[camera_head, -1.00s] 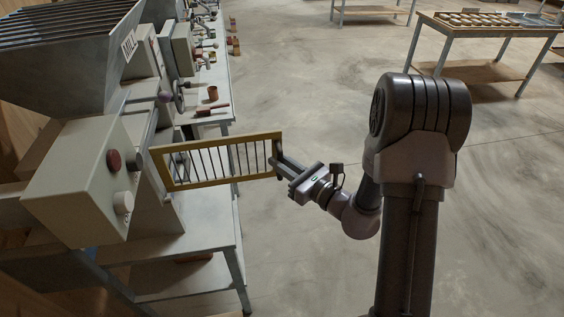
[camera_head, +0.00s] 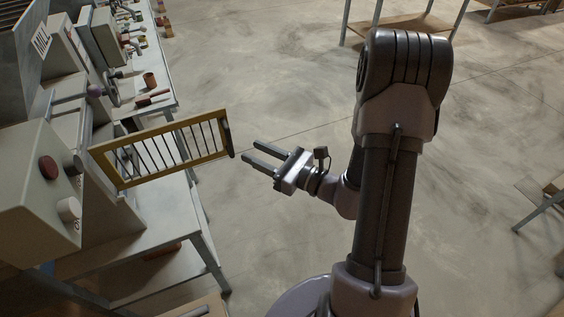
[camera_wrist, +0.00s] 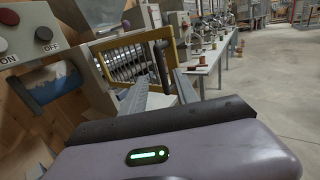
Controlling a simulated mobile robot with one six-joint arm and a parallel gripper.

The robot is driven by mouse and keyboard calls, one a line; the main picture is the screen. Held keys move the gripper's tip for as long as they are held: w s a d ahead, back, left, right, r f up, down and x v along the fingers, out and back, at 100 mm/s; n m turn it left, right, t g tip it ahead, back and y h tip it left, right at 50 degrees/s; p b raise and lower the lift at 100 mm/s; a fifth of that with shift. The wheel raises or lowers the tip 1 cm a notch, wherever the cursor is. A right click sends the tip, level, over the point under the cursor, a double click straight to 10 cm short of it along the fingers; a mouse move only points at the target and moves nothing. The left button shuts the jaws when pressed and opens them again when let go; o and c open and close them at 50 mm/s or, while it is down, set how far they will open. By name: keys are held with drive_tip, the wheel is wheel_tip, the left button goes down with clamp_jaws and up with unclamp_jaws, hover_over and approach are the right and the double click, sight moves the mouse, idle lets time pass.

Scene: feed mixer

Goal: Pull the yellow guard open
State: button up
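The yellow guard (camera_head: 141,181), a rectangular frame with thin upright bars, stands swung out from the machine in the head view. Its left end is at the machine and its right end, with a dark handle (camera_head: 229,138), reaches over the aisle. The guard also shows beyond my fingers in the wrist view (camera_wrist: 108,58). My gripper (camera_head: 250,150) is just right of the handle, with a small gap between them. Its two fingers are apart with nothing between them, and they point at the guard's free end. The fingers also show in the wrist view (camera_wrist: 163,90).
The grey control box (camera_head: 28,185) with a red and a white knob is left of the guard. A metal bench (camera_head: 150,232) stands below it. The floor (camera_head: 265,80) right of the guard is clear.

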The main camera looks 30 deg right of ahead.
drive_tip(key=v, duration=0.8)
drive_tip(key=shift+p, duration=0.35)
drive_tip(key=shift+s, duration=0.1)
drive_tip(key=s+a+r+n+g+y+b, duration=0.1)
drive_tip(key=s+a+r+n+g, duration=0.1)
drive_tip(key=s+a+n+g, duration=0.6)
drive_tip(key=s+a+r+n+g+b, duration=0.1)
drive_tip(key=s+a+r+n+g, duration=0.15)
drive_tip(key=a+n+g, duration=0.55)
wheel_tip(320, 180, up, 6)
drive_tip(key=s+d+n+t+h, duration=0.2)
drive_tip(key=n+t+h, duration=0.4)
drive_tip(key=n+h, duration=0.2)
drive_tip(key=shift+s+n+b, duration=0.3)
drive_tip(key=shift+s+n, duration=0.1)
drive_tip(key=shift+n, duration=0.5)
